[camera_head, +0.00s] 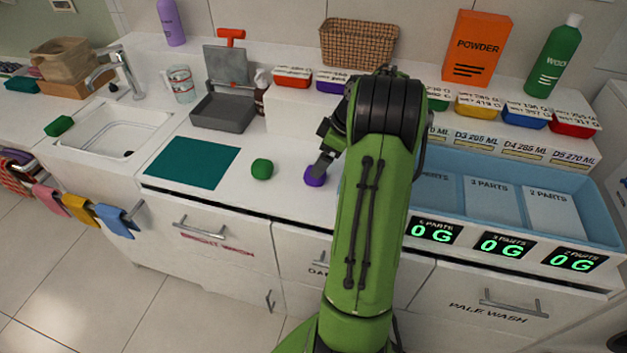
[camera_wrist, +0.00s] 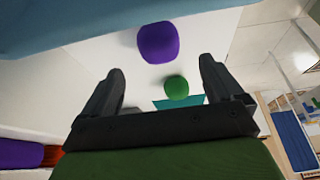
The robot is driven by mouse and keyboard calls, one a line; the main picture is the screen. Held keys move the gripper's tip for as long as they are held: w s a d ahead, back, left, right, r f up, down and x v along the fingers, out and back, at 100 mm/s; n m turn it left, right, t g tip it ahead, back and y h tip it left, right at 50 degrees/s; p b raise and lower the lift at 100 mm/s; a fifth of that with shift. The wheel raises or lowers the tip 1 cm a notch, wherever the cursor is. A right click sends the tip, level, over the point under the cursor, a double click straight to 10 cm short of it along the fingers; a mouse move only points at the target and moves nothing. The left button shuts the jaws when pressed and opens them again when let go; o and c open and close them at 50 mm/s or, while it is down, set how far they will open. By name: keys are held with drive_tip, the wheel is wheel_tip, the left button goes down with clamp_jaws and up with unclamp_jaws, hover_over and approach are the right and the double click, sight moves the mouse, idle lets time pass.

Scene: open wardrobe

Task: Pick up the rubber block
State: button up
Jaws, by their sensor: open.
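A small rounded purple block (camera_head: 315,176) stands on the white counter just below my gripper (camera_head: 322,162). A similar green block (camera_head: 262,169) stands to its left. I cannot tell by look which one is rubber. In the wrist view my gripper (camera_wrist: 161,70) is open with nothing between its fingers. The purple block (camera_wrist: 158,42) shows just past the fingertips, roughly centred across the gap. The green block (camera_wrist: 176,87) shows in the gap, farther off on the counter. My arm hides part of the counter to the right of the purple block.
A teal mat (camera_head: 192,162) lies left of the green block. A blue tray (camera_head: 590,205) with part-marked sections is on the right. A grey press (camera_head: 222,113) and a raised shelf with coloured bins stand behind.

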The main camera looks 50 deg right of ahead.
drive_tip(key=b+x, duration=0.1)
drive_tip(key=x, duration=0.5)
drive_tip(key=shift+w+f+b, duration=0.1)
drive_tip(key=shift+f+b, duration=0.2)
drive_tip(key=shift+b, duration=0.1)
drive_tip(key=shift+r, duration=0.15)
drive_tip(key=shift+c, duration=0.2)
drive_tip(key=c, duration=1.1)
wheel_tip(320, 180, up, 10)
drive_tip(key=p, duration=0.3)
drive_tip(key=shift+r+p, duration=0.15)
drive_tip(key=shift+p, duration=0.2)
